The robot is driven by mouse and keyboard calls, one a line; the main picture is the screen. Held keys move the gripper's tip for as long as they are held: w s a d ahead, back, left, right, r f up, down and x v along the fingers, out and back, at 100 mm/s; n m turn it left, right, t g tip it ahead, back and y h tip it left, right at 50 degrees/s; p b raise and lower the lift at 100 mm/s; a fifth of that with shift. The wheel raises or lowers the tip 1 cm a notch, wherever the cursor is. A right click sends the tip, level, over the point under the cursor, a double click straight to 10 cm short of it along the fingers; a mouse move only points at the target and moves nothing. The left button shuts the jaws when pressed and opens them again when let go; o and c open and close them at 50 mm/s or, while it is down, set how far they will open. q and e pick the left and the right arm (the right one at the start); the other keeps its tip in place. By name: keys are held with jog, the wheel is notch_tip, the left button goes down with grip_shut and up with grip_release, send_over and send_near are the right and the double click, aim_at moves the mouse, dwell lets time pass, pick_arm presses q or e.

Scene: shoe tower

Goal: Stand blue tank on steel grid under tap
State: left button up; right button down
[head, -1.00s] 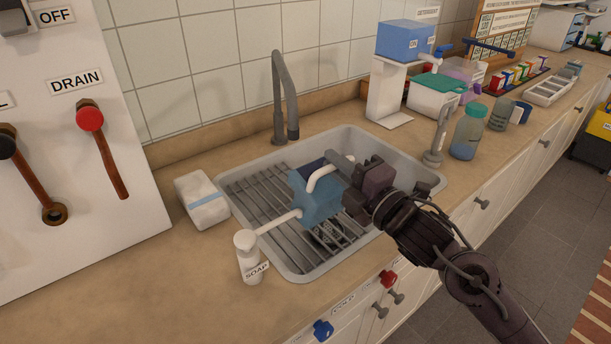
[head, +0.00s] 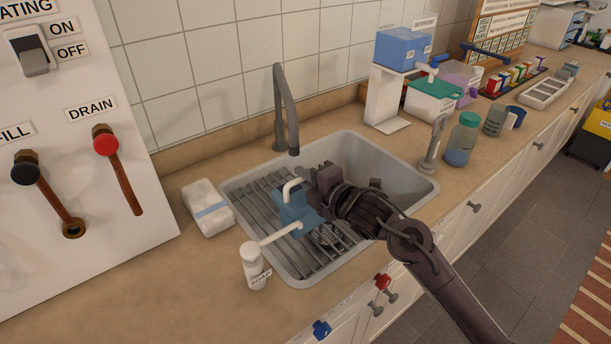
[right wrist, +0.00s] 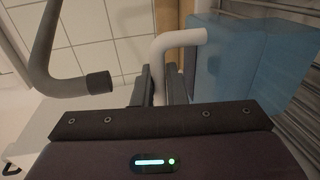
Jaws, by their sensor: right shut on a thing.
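The blue tank (head: 297,212) is a translucent box with a pale curved handle (head: 291,188). It is in the sink, over the steel grid (head: 262,203); I cannot tell whether it touches the bars. My right gripper (head: 314,186) is shut on the handle. In the right wrist view the handle (right wrist: 172,48) runs between the fingers (right wrist: 160,84), with the tank (right wrist: 245,60) to the right. The grey tap (head: 288,110) arches over the back of the sink, left of the tank; its spout (right wrist: 98,83) shows at left in the wrist view. My left gripper is out of view.
A soap bottle (head: 255,266) with a long spout stands at the sink's front left, its spout reaching toward the tank. A white wrapped block (head: 207,207) lies left of the sink (head: 405,182). A smaller tap (head: 434,145) stands at right.

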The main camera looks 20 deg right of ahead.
aim_at(301, 198)
jog(key=shift+f, duration=1.4)
jog(key=shift+f+b, duration=0.2)
jog(key=shift+b, duration=0.15)
jog(key=c, duration=1.5)
grip_release()
jog(key=shift+o, duration=0.2)
jog(key=shift+s, duration=0.1)
